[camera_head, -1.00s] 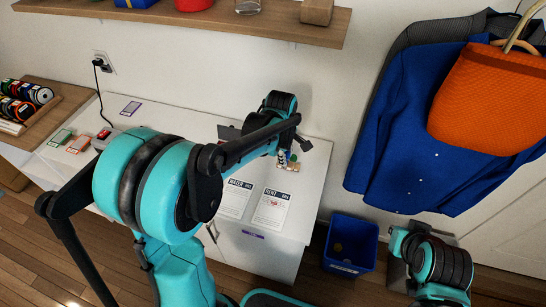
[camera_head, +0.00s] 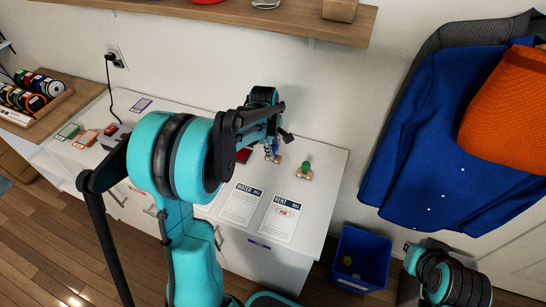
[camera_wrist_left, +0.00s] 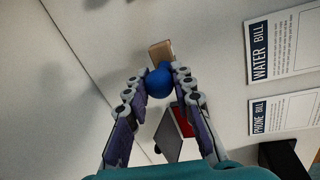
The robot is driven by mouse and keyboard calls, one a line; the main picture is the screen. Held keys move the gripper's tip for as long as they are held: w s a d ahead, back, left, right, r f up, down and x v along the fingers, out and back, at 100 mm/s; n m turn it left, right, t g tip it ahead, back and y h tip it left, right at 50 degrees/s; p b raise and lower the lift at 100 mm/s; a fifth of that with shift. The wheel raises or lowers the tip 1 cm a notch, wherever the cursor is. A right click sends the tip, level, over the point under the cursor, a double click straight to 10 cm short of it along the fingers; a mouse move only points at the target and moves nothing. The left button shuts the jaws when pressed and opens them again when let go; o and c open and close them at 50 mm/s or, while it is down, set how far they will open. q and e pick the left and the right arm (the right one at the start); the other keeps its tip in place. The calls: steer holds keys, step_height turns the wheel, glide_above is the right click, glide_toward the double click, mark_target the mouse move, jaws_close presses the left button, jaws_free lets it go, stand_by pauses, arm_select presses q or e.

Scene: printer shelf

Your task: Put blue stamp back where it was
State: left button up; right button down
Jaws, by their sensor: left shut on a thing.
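My left gripper (camera_head: 272,143) is over the right part of the white cabinet top, shut on the blue stamp. In the left wrist view the stamp's round blue knob (camera_wrist_left: 159,83) sits between the two fingers (camera_wrist_left: 157,90), with its wooden base (camera_wrist_left: 161,50) beyond it. In the head view the fingers partly hide the stamp, and its wooden base shows just below them. I cannot tell whether the base touches the top. A green stamp (camera_head: 307,166) stands upright to the right, apart from the gripper. My right gripper is not seen.
A red ink pad (camera_head: 243,155) lies left of the gripper, with its grey lid (camera_wrist_left: 171,134) in the wrist view. Two bill sheets (camera_head: 240,205) (camera_head: 278,219) lie in front. A blue bin (camera_head: 360,257) stands on the floor. A shelf (camera_head: 240,14) hangs above.

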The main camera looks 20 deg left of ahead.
arm_select(q)
steer(key=shift+f+b, duration=0.7)
steer(key=shift+f, duration=1.05)
steer(key=shift+f, duration=0.15)
steer(key=o, duration=0.9)
